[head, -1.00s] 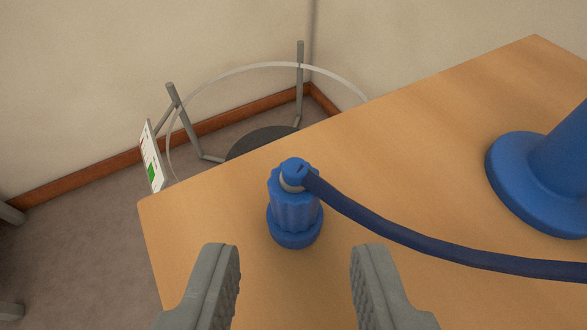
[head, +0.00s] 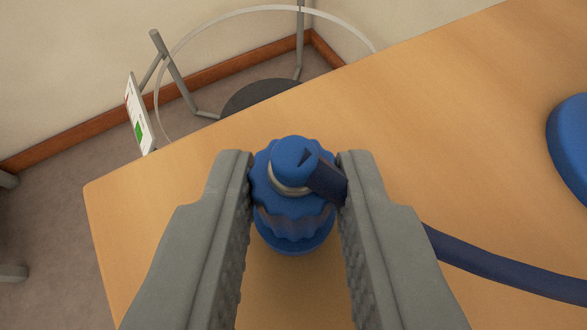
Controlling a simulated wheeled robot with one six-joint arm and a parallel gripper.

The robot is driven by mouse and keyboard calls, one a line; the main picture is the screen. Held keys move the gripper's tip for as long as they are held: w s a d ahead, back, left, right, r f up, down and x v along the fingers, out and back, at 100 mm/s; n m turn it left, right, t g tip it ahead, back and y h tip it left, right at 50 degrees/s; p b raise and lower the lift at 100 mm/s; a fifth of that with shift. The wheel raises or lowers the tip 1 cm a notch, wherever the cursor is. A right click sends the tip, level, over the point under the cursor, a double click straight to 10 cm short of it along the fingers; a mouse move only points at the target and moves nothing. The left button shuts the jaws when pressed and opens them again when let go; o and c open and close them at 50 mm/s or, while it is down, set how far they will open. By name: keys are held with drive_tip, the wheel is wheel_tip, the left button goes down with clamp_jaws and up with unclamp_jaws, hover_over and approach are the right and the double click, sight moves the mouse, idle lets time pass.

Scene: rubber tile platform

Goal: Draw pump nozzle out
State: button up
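The pump nozzle (head: 290,205) is a blue, ridged, upright piece with a rounded cap and a grey ring near the top. It stands on the wooden table top with a wider blue base under it. A dark blue hose (head: 500,271) leaves its cap toward the right and passes behind my right finger. My gripper (head: 295,185) has one grey finger on each side of the ridged body, and both appear to touch it. The finger pads are partly hidden, as is the nozzle's lower part.
A blue round-based object (head: 572,150) stands at the right edge. Beyond the table are a grey-legged frame with a pale ring (head: 172,68) and a small white sign (head: 137,110) on the floor side.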

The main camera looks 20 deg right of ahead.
clamp_jaws()
drive_tip(key=shift+c, duration=0.3)
unclamp_jaws()
clamp_jaws()
drive_tip(key=shift+r, duration=0.35)
drive_tip(key=shift+r, duration=2.6)
